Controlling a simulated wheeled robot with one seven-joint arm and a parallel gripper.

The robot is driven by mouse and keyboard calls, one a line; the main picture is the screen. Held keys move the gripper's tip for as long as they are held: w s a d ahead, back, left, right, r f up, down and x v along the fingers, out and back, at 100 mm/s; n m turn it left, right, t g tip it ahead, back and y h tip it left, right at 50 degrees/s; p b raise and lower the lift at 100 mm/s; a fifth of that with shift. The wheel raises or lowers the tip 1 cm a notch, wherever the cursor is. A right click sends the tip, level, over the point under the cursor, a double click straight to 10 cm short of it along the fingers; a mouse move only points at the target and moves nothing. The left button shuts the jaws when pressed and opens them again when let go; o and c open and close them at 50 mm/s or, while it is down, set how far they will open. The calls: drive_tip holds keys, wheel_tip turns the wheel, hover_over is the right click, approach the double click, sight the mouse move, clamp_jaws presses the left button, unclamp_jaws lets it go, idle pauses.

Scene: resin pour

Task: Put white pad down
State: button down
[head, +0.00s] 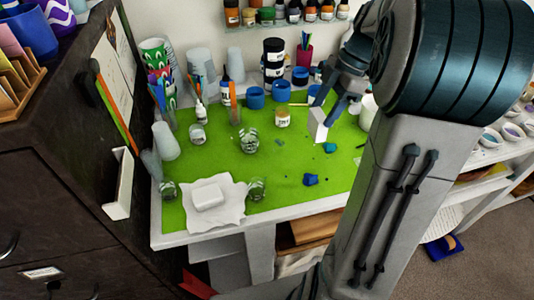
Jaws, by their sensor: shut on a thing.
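A small white pad (318,125) is held at the tips of my gripper (324,108), over the right part of the green mat (225,168). My gripper is shut on it, and the pad hangs tilted with its long side near vertical. I cannot tell how far its lower end is above the mat. Another white block (208,196) lies on a crumpled white sheet (228,217) at the mat's front left. My arm hides the right part of the mat.
Glass jars (249,141) stand left of the pad, with a small labelled jar (283,117) nearer. Blue cups (256,98) and dark stacked tubs (273,62) stand behind. Blue (311,180) and teal (330,148) pieces lie below the pad. The mat's front middle is mostly clear.

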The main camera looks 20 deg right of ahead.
drive_tip(key=shift+w+a+f, duration=0.1)
drive_tip(key=shift+a+f, duration=0.1)
drive_tip(key=shift+a, duration=0.15)
drive_tip(key=shift+s+a+f+p, duration=0.15)
drive_tip(key=shift+a+f+p, duration=0.3)
drive_tip(key=shift+a+f, duration=2.25)
drive_tip(key=shift+s+a+f+p, duration=0.1)
drive_tip(key=shift+a+f+p, duration=0.3)
drive_tip(key=shift+a+f, duration=2.25)
drive_tip(key=shift+a, duration=0.1)
drive_tip(key=shift+f, duration=0.1)
drive_tip(key=c, duration=0.5)
unclamp_jaws()
drive_tip(key=shift+r, duration=0.2)
